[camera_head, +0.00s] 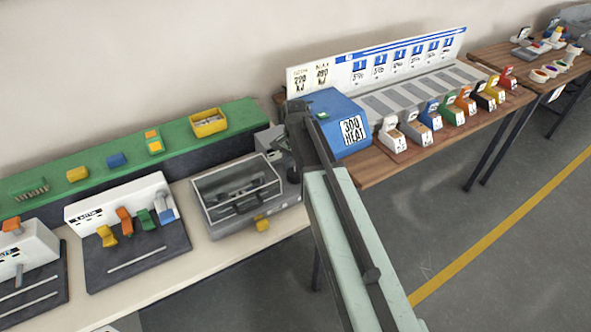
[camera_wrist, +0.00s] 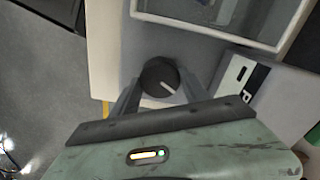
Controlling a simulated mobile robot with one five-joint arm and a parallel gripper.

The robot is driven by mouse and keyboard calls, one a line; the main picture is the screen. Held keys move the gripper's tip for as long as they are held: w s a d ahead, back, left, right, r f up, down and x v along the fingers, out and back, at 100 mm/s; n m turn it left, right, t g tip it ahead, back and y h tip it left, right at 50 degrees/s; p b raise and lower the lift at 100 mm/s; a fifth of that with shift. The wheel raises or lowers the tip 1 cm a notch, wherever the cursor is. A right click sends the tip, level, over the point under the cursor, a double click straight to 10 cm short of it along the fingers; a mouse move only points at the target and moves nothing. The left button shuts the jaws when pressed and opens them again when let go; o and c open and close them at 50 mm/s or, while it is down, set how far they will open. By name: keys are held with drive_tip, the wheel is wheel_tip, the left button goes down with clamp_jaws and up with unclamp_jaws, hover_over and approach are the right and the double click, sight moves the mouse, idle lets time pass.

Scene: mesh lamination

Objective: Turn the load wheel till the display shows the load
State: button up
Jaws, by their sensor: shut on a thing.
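A round black wheel (camera_wrist: 159,76) with a white pointer line shows in the wrist view. It stands on a grey surface. My gripper (camera_wrist: 160,86) has one dark finger on each side of it and is shut on it. The pointer line runs toward the lower right in that view. I cannot tell whether this is the load display.
A grey machine (camera_head: 251,218) with a windowed lid stands left of my arm. Stands with coloured handles (camera_head: 127,249) and a green shelf (camera_head: 180,134) are farther left. Several coloured blocks (camera_head: 430,117) line the wooden table at right. The floor (camera_head: 450,205) in front is clear.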

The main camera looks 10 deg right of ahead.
sight(295, 172)
drive_tip(key=shift+m, duration=0.7)
drive_tip(key=o, duration=1.4)
drive_tip(key=shift+c, duration=0.2)
drive_tip(key=shift+r, duration=0.1)
wheel_tip(295, 172, up, 8)
drive_tip(key=p, duration=0.8)
drive_tip(key=shift+f, duration=0.2)
